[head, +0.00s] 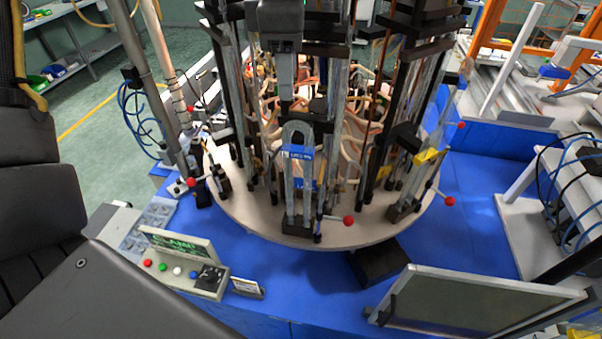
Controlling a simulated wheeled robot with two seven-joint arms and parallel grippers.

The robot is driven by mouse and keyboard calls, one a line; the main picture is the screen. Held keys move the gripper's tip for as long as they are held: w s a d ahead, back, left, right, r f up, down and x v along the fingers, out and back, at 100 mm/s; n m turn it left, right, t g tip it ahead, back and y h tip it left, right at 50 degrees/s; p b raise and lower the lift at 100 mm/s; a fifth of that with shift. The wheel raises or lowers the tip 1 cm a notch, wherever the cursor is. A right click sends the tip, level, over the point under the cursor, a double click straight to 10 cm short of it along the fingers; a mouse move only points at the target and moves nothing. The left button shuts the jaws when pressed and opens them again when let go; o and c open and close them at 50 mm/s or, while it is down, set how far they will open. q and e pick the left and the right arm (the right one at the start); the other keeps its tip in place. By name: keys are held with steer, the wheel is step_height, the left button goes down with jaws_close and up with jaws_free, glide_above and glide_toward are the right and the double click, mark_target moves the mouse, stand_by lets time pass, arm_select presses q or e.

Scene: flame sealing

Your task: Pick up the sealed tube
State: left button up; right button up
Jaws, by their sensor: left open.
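A glass tube (289,190) with a bent top and a blue label (298,152) stands upright at the front of the round carousel. I cannot tell from this view whether its end is sealed. Dark parts of my left arm and gripper (92,238) fill the lower left, very close to the camera and well apart from the tube. My left gripper is open; its fingertips are hard to make out, and nothing shows between them. My right gripper is not in view.
The carousel (350,231) carries several upright clamps and red-tipped levers (348,220) on a blue base (300,274). A control box with buttons (178,270) stands at front left. A framed panel (465,305) stands at front right. Thin hoses crowd the carousel's middle.

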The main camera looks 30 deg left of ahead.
mark_target(291, 122)
arm_select(q)
steer(key=f, duration=0.5)
steer(key=shift+w+a, duration=0.15)
steer(key=shift+w, duration=0.1)
steer(key=shift+f, duration=0.35)
steer(key=shift+f+p, duration=0.45)
steer(key=shift+p, duration=0.25)
steer(key=f, duration=0.1)
steer(key=f+p, duration=0.1)
steer(key=f, duration=0.1)
steer(key=shift+w+f, duration=0.2)
steer(key=shift+f, duration=0.45)
steer(key=shift+c, duration=0.2)
steer(key=shift+c, duration=1.2)
jaws_close()
